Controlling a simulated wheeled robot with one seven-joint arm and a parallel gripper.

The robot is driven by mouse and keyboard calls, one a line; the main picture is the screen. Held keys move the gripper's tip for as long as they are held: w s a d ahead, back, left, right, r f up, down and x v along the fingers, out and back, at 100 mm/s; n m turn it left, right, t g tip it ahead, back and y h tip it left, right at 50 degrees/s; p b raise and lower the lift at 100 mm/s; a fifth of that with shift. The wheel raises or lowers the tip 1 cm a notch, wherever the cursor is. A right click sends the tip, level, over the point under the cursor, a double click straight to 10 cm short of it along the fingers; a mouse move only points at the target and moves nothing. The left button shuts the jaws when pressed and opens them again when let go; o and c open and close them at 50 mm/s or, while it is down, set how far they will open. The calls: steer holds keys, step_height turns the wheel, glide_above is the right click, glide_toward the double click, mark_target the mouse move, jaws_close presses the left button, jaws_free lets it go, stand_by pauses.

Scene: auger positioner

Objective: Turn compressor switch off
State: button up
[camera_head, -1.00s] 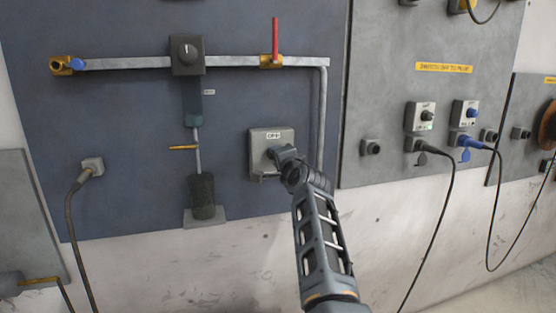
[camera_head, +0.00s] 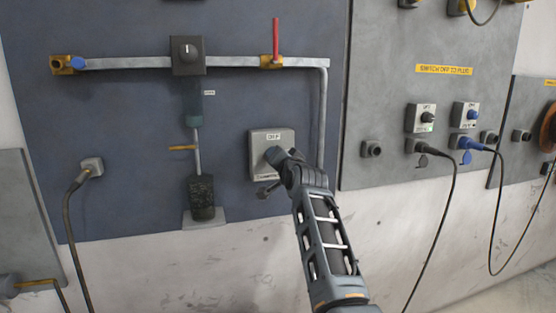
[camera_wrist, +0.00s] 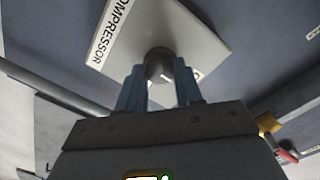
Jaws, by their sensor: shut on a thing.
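The compressor switch is a light grey box (camera_head: 258,143) on the blue-grey panel, with a white label at its top that seems to read OFF. In the wrist view the box (camera_wrist: 205,45) appears tilted, with a COMPRESSOR label on its left edge. Its dark round knob (camera_wrist: 159,63) carries a small white mark and sits between the two fingers. My gripper (camera_head: 275,157) is at the front of the box, and in the wrist view its fingers (camera_wrist: 159,88) are closed around the knob. In the head view my gripper hides most of the knob.
A grey pipe (camera_head: 323,120) runs down just right of the box. A valve with a red lever (camera_head: 275,40) is above it. A black cylinder (camera_head: 202,197) stands to the left. Sockets with a black cable (camera_head: 445,200) and a blue plug (camera_head: 470,143) are at right.

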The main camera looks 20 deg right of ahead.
steer(key=shift+f, duration=0.15)
steer(key=o, duration=1)
steer(key=shift+o, duration=0.2)
steer(key=s, duration=0.7)
steer(key=shift+s+r, duration=0.25)
steer(key=shift+s, duration=0.15)
